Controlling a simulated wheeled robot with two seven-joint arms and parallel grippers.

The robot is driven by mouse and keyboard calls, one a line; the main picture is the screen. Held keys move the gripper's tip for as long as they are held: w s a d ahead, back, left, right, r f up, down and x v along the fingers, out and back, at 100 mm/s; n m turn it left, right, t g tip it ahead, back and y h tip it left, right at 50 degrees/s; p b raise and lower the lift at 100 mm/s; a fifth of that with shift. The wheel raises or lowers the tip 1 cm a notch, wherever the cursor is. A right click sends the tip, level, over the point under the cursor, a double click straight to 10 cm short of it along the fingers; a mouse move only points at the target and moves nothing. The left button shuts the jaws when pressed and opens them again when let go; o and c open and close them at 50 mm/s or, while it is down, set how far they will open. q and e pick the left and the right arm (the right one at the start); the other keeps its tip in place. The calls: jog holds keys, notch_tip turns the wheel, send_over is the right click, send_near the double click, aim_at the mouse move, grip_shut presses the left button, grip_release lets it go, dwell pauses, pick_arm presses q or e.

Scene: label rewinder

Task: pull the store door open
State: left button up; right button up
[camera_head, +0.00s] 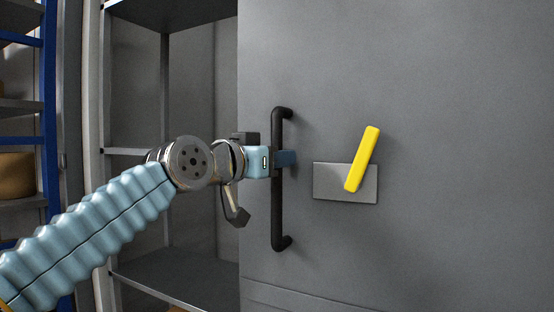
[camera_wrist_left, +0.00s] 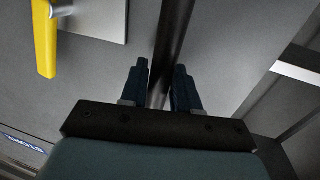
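The store door (camera_head: 440,220) is a large flat grey panel filling the right of the head view. Its left edge stands beside an open gap that shows shelves inside. A black vertical bar handle (camera_head: 278,220) is fixed near that edge. My left gripper (camera_head: 284,159) is at the middle of the handle. In the left wrist view the handle (camera_wrist_left: 175,35) runs between the two dark blue fingers of the gripper (camera_wrist_left: 160,88), with little or no gap on either side, so it looks shut on the bar. My right gripper is not in view.
A yellow lever (camera_head: 362,158), tilted, sits on a grey plate (camera_head: 330,184) right of the handle; it also shows in the left wrist view (camera_wrist_left: 45,40). Grey shelves (camera_head: 180,275) lie behind the gap. A blue rack (camera_head: 48,100) stands at far left.

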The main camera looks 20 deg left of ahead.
pick_arm(q)
jog(key=shift+o, duration=1.1)
jog(key=b+v, duration=0.2)
jog(key=v, duration=1.1)
jog(key=shift+s, duration=0.4)
